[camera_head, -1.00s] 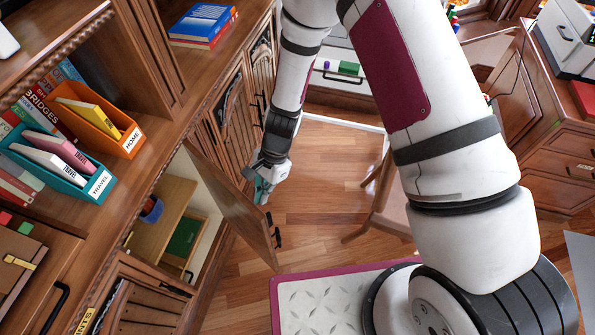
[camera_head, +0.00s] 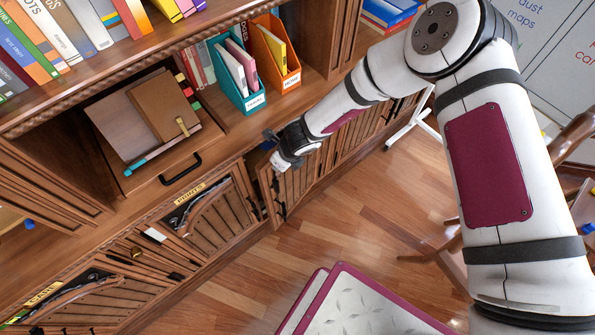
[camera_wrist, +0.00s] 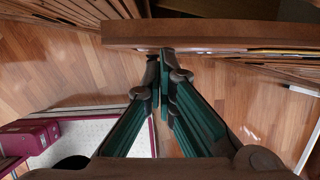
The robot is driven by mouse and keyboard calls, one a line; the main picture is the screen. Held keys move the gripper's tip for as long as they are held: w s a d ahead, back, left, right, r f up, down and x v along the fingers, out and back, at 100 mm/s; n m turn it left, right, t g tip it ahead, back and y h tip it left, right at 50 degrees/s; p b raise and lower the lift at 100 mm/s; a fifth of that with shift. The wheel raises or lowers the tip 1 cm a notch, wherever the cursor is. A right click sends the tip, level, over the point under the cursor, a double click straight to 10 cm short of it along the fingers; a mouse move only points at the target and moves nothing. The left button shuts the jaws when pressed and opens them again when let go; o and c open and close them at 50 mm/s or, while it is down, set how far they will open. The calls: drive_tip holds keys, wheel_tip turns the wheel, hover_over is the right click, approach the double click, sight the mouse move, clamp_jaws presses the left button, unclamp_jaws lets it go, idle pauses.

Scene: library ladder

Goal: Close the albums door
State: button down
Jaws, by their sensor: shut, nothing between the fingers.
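The wooden cabinet door (camera_head: 295,187) with a dark handle (camera_head: 283,211) stands slightly out from the cabinet front, low in the shelving, in the head view. No albums label is readable on it. My gripper (camera_head: 277,164) is at the upper left edge of this door. In the wrist view my gripper (camera_wrist: 167,52) is shut and empty, its teal fingers together, with the tips at a wooden edge (camera_wrist: 225,34) that looks like the door's. I cannot tell whether they touch. The cabinet inside is mostly hidden by the door and my gripper.
A neighbouring door labelled prints (camera_head: 215,215) is to the left, under a drawer with a black handle (camera_head: 181,170). Teal (camera_head: 240,85) and orange (camera_head: 272,50) book boxes stand on the shelf above. A plate with a maroon edge (camera_head: 360,305) lies below. Wooden floor (camera_head: 370,215) is clear in front.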

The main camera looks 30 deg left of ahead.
drive_tip(key=shift+w+a+m, duration=0.1)
drive_tip(key=shift+a+m, duration=0.4)
drive_tip(key=shift+a, duration=1.15)
drive_tip(key=shift+d, duration=0.1)
